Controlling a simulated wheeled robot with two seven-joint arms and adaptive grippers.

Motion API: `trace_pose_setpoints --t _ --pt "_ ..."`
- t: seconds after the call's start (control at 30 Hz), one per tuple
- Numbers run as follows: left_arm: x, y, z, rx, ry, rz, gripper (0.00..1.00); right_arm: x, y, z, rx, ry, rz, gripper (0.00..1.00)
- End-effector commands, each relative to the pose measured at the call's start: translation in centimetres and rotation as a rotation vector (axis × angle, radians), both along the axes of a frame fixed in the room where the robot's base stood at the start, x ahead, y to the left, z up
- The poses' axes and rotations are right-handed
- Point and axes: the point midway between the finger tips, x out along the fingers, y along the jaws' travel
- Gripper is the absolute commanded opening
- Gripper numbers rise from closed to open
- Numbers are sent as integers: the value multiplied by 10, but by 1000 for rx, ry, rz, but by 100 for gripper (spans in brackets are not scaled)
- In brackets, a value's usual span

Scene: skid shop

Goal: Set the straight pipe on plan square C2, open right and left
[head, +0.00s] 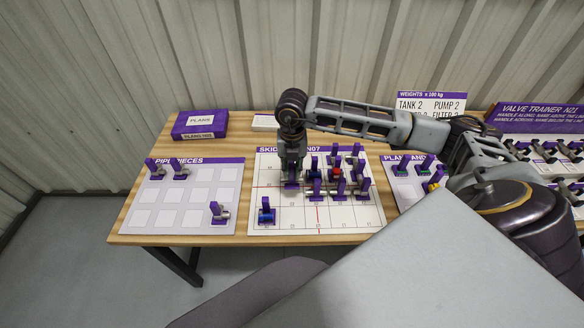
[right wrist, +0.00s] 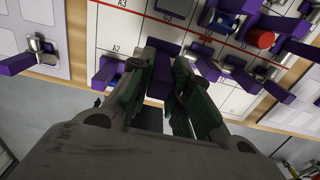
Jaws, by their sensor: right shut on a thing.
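My right gripper (head: 291,182) is over the left part of the white skid board (head: 290,222). It is shut on a purple handle, which also shows between the fingers in the right wrist view (right wrist: 163,72). The pipe body under this handle is hidden, so its openings and its contact with the board cannot be told. In the right wrist view the labels A3 and A2 lie left of the gripper (right wrist: 168,85); the square under it is covered. My left gripper is not in view.
A blue piece with a purple handle (head: 266,214) stands on the board's front left. Several pieces crowd its right half, including a red one (head: 335,174). The pipe pieces tray (head: 166,218) is at left, with a silver pipe piece (head: 219,212). The board's front middle is clear.

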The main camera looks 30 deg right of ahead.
Motion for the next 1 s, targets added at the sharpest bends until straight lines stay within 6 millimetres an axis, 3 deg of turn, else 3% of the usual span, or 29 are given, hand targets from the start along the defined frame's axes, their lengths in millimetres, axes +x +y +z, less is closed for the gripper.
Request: trace_pose_setpoints --t 1.0 --pt "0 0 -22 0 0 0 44 0 0 -26 0 0 0 0"
